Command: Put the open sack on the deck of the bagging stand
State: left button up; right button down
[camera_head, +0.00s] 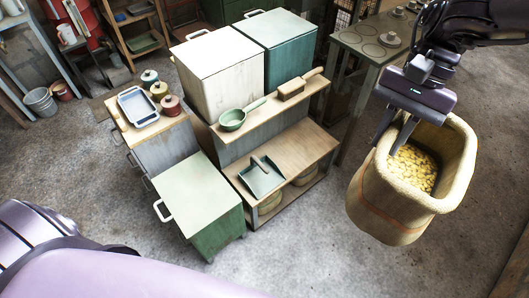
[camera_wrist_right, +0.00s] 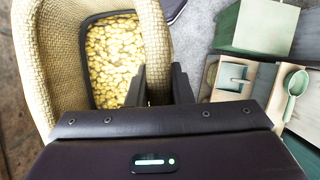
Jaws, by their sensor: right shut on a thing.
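The open sack (camera_head: 385,205) is a tan woven bag with a stiff, wide mouth and yellowish pieces inside. It hangs in the air at the right of the head view, and fills the left of the right wrist view (camera_wrist_right: 158,40). My right gripper (camera_head: 392,140) is shut on the sack's rim, one finger inside the mouth and one outside. A wooden stand, seemingly the bagging stand, has a low deck (camera_head: 305,155) left of the sack; a dark green dustpan (camera_head: 261,176) lies on it. My left gripper is out of view.
The stand's upper shelf (camera_head: 270,108) holds a green scoop (camera_head: 233,119) and a brush (camera_head: 291,88). White (camera_head: 215,70) and teal (camera_head: 275,45) bins stand behind. A green cabinet (camera_head: 198,195) is at the deck's left. A hob table (camera_head: 365,45) stands behind the sack.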

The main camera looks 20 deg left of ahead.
aim_at(294, 160)
jog(key=i+l+u, duration=0.2)
jog(key=u, duration=0.2)
jog(key=i+l+u, duration=0.2)
jog(key=u, duration=0.15)
jog(key=i+l+u, duration=0.1)
jog(key=l+u, duration=0.3)
jog(key=i+l+u, duration=0.1)
jog(key=l+u, duration=0.45)
jog(key=l, duration=0.2)
jog(key=i+l+u, duration=0.15)
jog(key=l, duration=0.25)
